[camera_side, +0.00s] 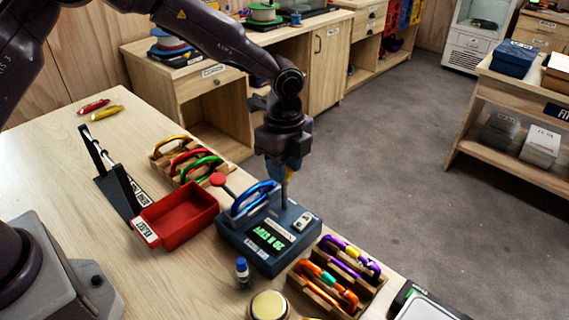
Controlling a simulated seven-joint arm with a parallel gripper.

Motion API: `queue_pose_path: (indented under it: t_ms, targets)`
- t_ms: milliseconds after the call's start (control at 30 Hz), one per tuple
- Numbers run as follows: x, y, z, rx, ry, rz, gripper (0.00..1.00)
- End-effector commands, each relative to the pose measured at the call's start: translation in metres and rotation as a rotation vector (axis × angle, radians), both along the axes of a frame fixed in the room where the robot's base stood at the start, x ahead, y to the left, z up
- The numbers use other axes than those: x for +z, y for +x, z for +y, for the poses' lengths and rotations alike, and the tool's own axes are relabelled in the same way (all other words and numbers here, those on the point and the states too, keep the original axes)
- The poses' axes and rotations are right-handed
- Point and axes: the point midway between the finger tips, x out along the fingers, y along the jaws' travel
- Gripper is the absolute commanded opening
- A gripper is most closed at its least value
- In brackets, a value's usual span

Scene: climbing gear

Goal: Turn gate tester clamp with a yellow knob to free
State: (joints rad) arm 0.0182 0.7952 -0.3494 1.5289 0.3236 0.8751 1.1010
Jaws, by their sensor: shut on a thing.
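The gate tester (240,240) is a dark blue box on the wooden table, with a lit green display on its front. A blue carabiner (252,198) lies across its top at the left. My gripper (285,178) points down over the back right of the tester, right of the carabiner. It is shut at the top of a thin upright clamp post (284,199). A little yellow shows between the fingers; the knob itself is mostly hidden. Whether the clamp is turned to free cannot be told. A red round knob (218,180) on a lever stands at the tester's left.
A red tray (176,218) stands left of the tester. A rack of carabiners (160,153) is behind it; another wooden rack (376,290) is at the front right. A small blue-capped bottle (243,270) and a round cream-topped thing (269,306) stand in front.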

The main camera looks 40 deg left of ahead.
Motion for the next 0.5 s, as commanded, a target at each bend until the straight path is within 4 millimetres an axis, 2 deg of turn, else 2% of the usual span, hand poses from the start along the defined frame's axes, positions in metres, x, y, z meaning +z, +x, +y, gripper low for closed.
queue_pose_path:
  t_ms: [367,400,500]
  targets:
    - [0.0015,0.0003,-0.0001,-0.008,0.001,-0.002,0.00]
    - [0.0015,0.0003,-0.0001,-0.008,0.001,-0.002,0.38]
    - [0.0012,0.0002,-0.0001,-0.008,0.001,-0.001,0.59]
